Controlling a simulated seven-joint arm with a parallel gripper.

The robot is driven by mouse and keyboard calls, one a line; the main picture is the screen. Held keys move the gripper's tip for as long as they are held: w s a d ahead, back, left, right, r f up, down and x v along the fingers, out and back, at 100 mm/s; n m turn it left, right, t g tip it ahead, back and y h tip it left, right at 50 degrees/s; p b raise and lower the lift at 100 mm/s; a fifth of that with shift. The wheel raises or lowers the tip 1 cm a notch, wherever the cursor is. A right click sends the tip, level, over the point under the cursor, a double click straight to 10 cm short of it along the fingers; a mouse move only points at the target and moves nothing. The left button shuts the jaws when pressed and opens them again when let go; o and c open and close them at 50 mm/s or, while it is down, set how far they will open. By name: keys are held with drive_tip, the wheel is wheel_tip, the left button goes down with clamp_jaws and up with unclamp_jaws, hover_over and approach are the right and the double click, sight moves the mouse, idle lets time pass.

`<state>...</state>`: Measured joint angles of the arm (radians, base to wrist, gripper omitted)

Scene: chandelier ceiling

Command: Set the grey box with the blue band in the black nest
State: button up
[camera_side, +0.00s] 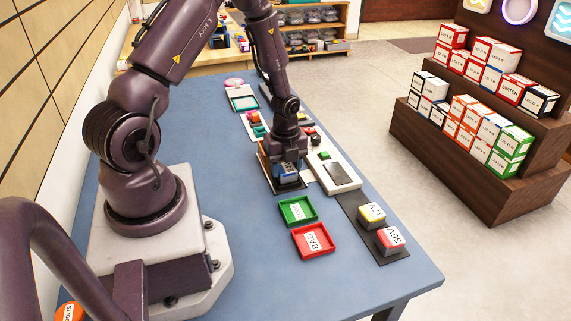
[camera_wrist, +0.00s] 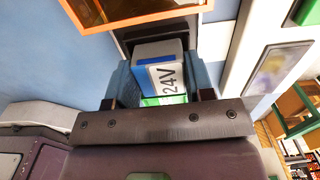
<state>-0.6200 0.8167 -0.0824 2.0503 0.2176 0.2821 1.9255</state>
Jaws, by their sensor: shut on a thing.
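My gripper (camera_side: 288,180) points down over the middle of the blue table, with its jaws shut on a grey box with a blue band. In the wrist view the box (camera_wrist: 168,75) sits between the two fingers, its white label reading 24V, with a green strip below the label. In the side view the gripper largely hides the box. A black nest-like part (camera_wrist: 125,38) shows right behind the box in the wrist view. I cannot tell whether the box touches it or is seated in it.
A green tray (camera_side: 281,207) and a red tray (camera_side: 297,247) marked BAD lie in front of the gripper. To the right are a white device (camera_side: 350,188) with a dark panel, and a dark strip (camera_side: 349,203) bearing boxes marked 12V (camera_side: 371,212) and 36V (camera_side: 389,238).

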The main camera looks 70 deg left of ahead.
drive_tip(key=shift+f, duration=0.2)
idle(0.5)
drive_tip(key=o, duration=1.4)
drive_tip(key=shift+r, duration=3.75)
